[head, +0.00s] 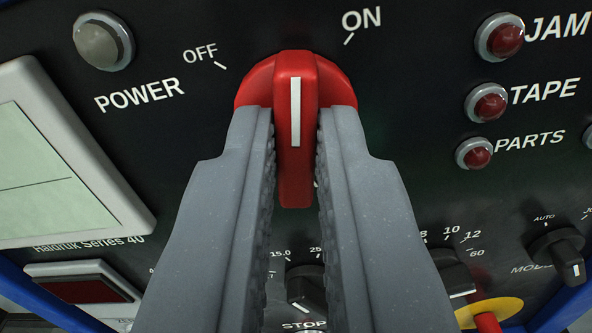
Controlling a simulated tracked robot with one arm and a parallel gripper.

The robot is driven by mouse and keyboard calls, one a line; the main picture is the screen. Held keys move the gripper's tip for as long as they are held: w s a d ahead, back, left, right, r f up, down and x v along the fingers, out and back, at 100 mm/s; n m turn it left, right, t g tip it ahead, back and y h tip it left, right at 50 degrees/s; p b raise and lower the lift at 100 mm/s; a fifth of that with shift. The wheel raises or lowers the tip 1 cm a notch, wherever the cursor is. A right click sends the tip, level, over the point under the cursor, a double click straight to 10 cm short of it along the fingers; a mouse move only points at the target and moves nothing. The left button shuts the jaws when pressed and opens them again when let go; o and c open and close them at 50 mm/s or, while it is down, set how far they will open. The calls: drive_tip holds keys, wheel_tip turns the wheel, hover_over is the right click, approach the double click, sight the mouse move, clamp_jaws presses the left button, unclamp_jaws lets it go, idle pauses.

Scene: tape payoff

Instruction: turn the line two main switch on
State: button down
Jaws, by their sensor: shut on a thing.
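The main switch (295,68) is a red rotary knob with a raised grip bar and a white pointer line, on a black panel in the head view. Its pointer stands upright in the picture, between the OFF mark (220,65) at upper left and the ON mark (349,39) at upper right. My gripper (296,130) is shut on the knob's bar, one grey finger on each side. The fingers hide parts of the knob's sides. No line number shows on the visible panel.
A grey POWER lamp (103,42) looks unlit. Red JAM (504,39), TAPE (490,105) and PARTS (477,155) lamps are at right. A screen (45,150) is at left. Black dials (308,287) and a red stop button on a yellow plate (487,313) lie below, partly hidden.

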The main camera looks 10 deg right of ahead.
drive_tip(key=m, duration=0.3)
drive_tip(key=shift+s+d+r+m, duration=0.1)
drive_tip(key=shift+r+m, duration=0.25)
drive_tip(key=shift+m, duration=0.05)
drive_tip(key=shift+d+m+p, duration=0.15)
drive_tip(key=shift+m+p, duration=0.3)
drive_tip(key=shift+m, duration=1.05)
drive_tip(key=shift+f, duration=0.1)
drive_tip(key=c, duration=1.5)
unclamp_jaws()
drive_tip(key=shift+s, duration=0.2)
drive_tip(key=shift+w+f, duration=0.1)
drive_tip(key=b+v, duration=0.1)
drive_tip(key=v, duration=1.2)
drive_tip(key=shift+s, duration=0.35)
